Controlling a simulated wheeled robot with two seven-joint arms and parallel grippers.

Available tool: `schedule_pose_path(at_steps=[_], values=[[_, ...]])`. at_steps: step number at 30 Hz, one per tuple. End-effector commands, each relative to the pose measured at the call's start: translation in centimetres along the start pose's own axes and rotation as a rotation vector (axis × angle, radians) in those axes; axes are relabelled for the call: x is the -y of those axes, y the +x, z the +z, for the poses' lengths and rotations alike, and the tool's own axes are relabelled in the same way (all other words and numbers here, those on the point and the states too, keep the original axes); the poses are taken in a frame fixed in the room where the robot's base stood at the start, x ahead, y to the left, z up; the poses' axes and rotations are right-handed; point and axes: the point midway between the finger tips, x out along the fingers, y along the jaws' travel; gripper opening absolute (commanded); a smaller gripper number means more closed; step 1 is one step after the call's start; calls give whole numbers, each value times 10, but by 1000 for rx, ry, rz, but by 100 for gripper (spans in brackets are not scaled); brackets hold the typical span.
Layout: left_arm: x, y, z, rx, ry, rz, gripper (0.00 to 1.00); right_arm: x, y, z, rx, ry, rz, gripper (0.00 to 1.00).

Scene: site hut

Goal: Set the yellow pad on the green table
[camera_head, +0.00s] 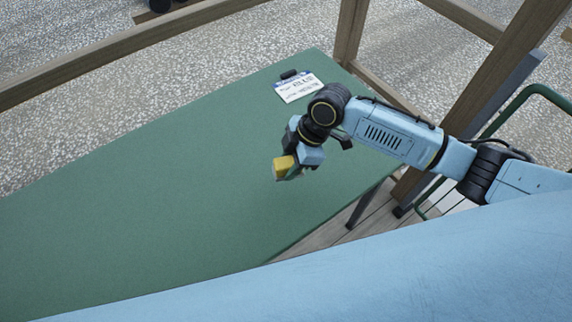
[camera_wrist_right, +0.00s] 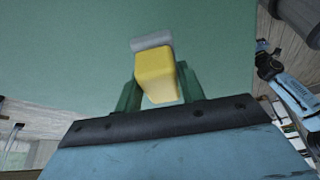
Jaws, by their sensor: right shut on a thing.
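The yellow pad (camera_head: 284,166) is a small block held in my right gripper (camera_head: 291,171), over the green table (camera_head: 130,210). In the right wrist view the yellow pad (camera_wrist_right: 156,75) sits between the two green fingers of my right gripper (camera_wrist_right: 157,88), with a grey strip at its far end. The green table (camera_wrist_right: 70,70) fills the background there. Whether the pad touches the tabletop I cannot tell. My left gripper is not in view.
A white card with print (camera_head: 299,88) and a small black item (camera_head: 288,74) lie near the table's far end. Wooden posts and rails (camera_head: 350,30) stand around the table. The table's left and middle are clear.

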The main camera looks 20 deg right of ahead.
Motion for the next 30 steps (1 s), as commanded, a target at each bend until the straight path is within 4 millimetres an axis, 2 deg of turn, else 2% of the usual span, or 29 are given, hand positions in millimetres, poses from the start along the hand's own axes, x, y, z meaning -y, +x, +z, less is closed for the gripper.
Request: schedule_pose_path(at_steps=[5,12,23,24,28,30], values=[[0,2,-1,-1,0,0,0,0,13,6,0,1,0,12],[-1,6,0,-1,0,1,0,0,42,17,0,1,0,12],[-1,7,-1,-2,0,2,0,0,45,19,0,0,2,12],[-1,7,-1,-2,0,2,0,0,45,19,0,0,2,43],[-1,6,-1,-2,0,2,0,0,44,19,0,0,1,60],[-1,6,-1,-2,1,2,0,0,44,19,0,0,1,61]])
